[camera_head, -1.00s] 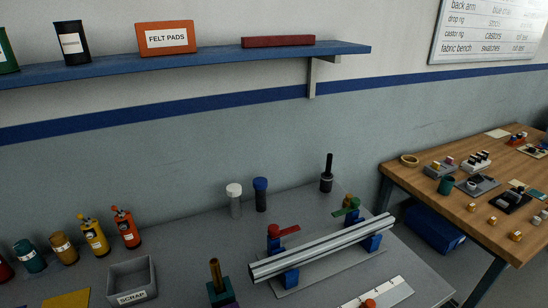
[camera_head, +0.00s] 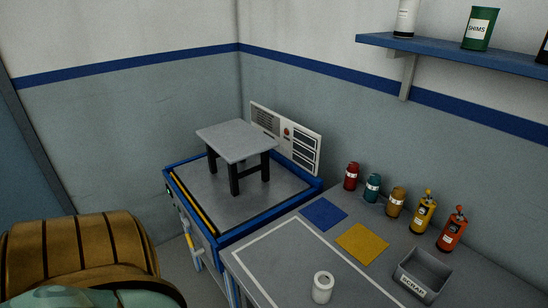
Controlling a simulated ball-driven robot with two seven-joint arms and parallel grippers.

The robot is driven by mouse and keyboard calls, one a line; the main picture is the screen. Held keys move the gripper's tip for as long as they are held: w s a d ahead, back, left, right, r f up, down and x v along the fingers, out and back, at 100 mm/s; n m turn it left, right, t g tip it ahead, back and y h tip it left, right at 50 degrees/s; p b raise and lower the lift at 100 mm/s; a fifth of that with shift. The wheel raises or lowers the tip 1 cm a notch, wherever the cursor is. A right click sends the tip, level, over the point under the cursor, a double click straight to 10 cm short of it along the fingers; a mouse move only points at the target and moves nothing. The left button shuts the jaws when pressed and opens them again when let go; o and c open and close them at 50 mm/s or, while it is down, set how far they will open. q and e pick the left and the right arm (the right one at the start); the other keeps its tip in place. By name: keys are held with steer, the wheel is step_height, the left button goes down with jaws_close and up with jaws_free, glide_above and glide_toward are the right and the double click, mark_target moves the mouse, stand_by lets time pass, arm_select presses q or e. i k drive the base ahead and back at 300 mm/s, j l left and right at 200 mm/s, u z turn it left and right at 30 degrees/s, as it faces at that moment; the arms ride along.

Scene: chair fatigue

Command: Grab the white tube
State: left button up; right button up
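Neither of my grippers is in view.
A grey stool (camera_head: 236,142) stands on a blue-framed platform (camera_head: 232,235). Several bottles line the bench's back, including a red one (camera_head: 351,176). A scrap bin (camera_head: 422,275), blue mat (camera_head: 323,213) and yellow mat (camera_head: 362,243) lie nearby. A brown banded rounded object (camera_head: 80,250) fills the lower left.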

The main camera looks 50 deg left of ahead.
mark_target(323, 287)
steer(key=u, duration=1.15)
